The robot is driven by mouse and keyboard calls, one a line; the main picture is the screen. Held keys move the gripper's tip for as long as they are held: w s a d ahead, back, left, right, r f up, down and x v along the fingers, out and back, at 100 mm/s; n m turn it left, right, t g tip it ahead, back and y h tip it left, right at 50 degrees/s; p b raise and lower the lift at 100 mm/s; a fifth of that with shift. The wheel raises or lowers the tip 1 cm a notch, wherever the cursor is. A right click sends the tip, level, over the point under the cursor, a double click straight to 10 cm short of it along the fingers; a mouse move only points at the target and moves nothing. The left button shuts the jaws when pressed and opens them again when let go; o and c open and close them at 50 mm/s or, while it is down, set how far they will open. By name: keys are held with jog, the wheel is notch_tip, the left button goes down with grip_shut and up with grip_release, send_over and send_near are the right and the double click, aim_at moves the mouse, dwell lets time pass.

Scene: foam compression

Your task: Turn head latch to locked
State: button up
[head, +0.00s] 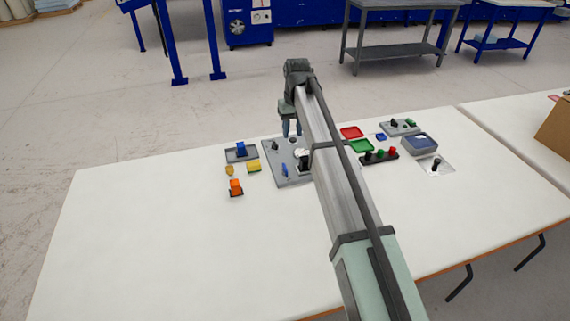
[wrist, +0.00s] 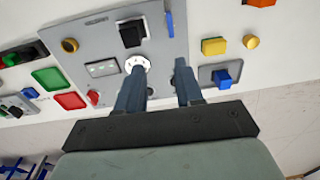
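The grey panel (wrist: 75,45) lies on the white table; its upper part also shows in the head view (head: 288,179). It carries a blue lever (wrist: 169,20), a black block (wrist: 131,33), a white round dial (wrist: 138,63) and a small dark knob (wrist: 179,62). I cannot tell which part is the head latch. My gripper (wrist: 157,76) is open over the panel edge, with a gap between its two blue-grey fingers. The left fingertip overlaps the dial in the wrist view, and the right one partly hides the dark knob. Contact cannot be told.
A blue block on a grey base (wrist: 220,77), a yellow block (wrist: 213,46) and an orange block (head: 236,187) lie beside the panel. Red (head: 351,132) and green (head: 361,146) trays and a black strip with knobs (head: 379,156) lie on the other side. The table's left part is clear.

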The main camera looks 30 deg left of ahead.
aim_at(285, 166)
jog(key=shift+h, duration=0.3)
jog(key=f, duration=0.4)
jog(key=s+a+f, duration=0.1)
jog(key=f, duration=0.4)
jog(key=s+f, duration=0.1)
jog(key=f, duration=0.3)
jog(key=shift+s+a+f, duration=0.2)
jog(key=shift+s+f, duration=0.05)
jog(key=shift+f, duration=0.1)
jog(key=shift+c, duration=0.4)
grip_shut()
